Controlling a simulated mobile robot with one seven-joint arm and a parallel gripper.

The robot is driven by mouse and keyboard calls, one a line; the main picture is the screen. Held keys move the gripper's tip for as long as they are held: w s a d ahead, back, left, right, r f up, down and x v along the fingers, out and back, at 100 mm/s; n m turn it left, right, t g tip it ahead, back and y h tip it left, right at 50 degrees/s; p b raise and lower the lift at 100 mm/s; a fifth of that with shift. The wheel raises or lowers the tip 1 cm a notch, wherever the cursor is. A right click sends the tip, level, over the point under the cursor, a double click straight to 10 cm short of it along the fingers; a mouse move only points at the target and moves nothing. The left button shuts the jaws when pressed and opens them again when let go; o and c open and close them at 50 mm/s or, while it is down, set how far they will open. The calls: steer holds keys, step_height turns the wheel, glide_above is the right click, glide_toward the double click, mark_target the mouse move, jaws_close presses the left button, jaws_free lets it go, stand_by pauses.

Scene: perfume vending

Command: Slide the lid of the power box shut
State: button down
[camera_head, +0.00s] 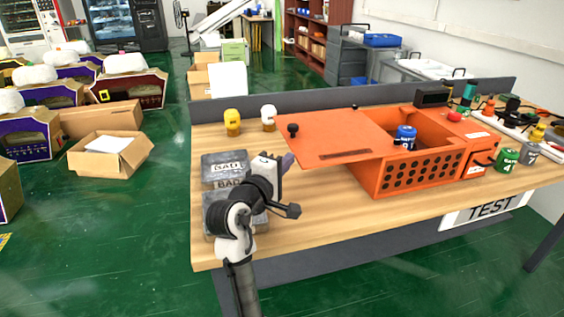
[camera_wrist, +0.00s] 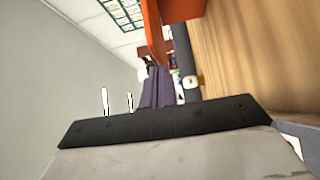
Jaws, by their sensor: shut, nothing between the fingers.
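The orange power box (camera_head: 405,180) stands on the wooden table, with round holes in its front wall. Its flat orange lid (camera_head: 335,135) sticks out to the left beyond the box, with a black knob (camera_head: 293,130) near its left end. The right part of the box is open, and a blue battery (camera_head: 404,137) shows there. My gripper (camera_head: 288,160) is shut and empty, just left of and below the lid's left end; contact cannot be told. In the wrist view its purplish fingers (camera_wrist: 157,88) point toward an orange part (camera_wrist: 158,30), probably the lid.
Grey battery blocks (camera_head: 226,165) sit beside my arm at the table's left. A green battery (camera_head: 506,158) and several small parts lie at right. The front middle tabletop is clear.

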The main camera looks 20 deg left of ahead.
mark_target(353, 152)
steer(key=w+d+p, duration=0.1)
steer(key=w+d, duration=0.2)
steer(key=d, duration=0.1)
steer(key=w+d+p, duration=0.2)
steer(key=w+d, duration=0.1)
steer(key=d, duration=0.2)
steer(key=w+d+p, duration=0.2)
steer(key=w+d, duration=0.1)
steer(key=d, duration=0.2)
steer(key=shift+w+d, duration=0.1)
steer(key=shift+w, duration=0.15)
